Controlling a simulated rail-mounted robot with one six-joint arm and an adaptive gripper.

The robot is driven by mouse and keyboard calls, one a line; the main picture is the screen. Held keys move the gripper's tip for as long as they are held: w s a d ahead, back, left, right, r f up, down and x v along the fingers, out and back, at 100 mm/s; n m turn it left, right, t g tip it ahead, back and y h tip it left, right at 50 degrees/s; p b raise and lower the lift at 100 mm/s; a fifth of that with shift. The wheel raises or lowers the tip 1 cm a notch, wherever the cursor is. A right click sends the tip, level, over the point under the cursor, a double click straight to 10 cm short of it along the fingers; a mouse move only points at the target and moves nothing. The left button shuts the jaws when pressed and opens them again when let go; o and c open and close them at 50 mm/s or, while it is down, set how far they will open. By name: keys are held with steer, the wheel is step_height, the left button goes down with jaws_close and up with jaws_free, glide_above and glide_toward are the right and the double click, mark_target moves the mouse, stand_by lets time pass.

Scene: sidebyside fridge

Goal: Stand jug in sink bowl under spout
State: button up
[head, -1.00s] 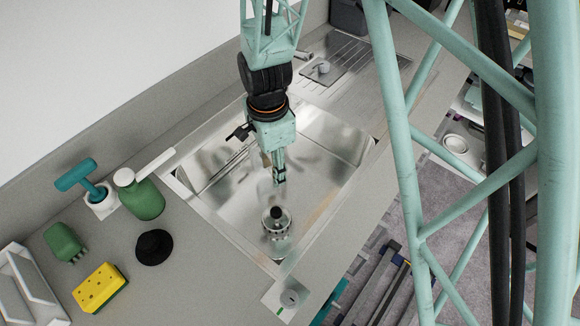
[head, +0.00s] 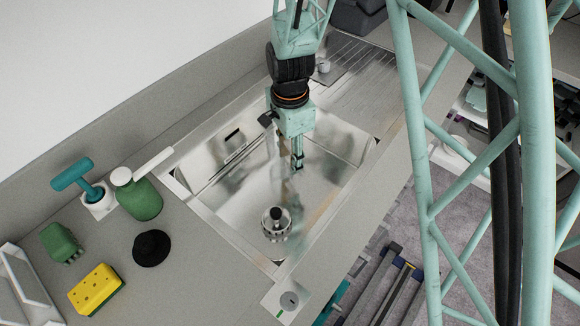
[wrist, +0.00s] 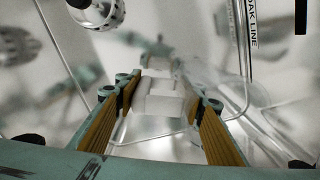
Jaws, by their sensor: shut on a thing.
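My gripper (head: 297,165) hangs over the sink bowl (head: 240,225). In the wrist view its yellow-padded fingers (wrist: 165,100) are closed on a pale, blocky part that appears to be the jug's handle. The jug (head: 281,165) is clear and hard to see; it shows faintly beside the gripper. In the wrist view its transparent wall carries dark lettering ending in "OAK LINE". I cannot tell whether its base touches the bowl floor. A dark-knobbed strainer (head: 276,222) sits in the near part of the bowl and also shows in the wrist view (wrist: 95,8).
Left of the sink stand a green bottle (head: 140,197), a teal T-handled tool (head: 75,175), a green brush (head: 61,243), a black round object (head: 151,248) and a yellow sponge (head: 96,290). A ribbed drainboard (head: 365,70) lies beyond the bowl.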

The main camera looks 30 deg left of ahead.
steer(key=shift+f+b, duration=0.55)
steer(key=shift+f, duration=1.75)
steer(key=shift+f, duration=0.1)
steer(key=o, duration=1)
steer(key=shift+r+p, duration=0.8)
steer(key=shift+r, duration=3.1)
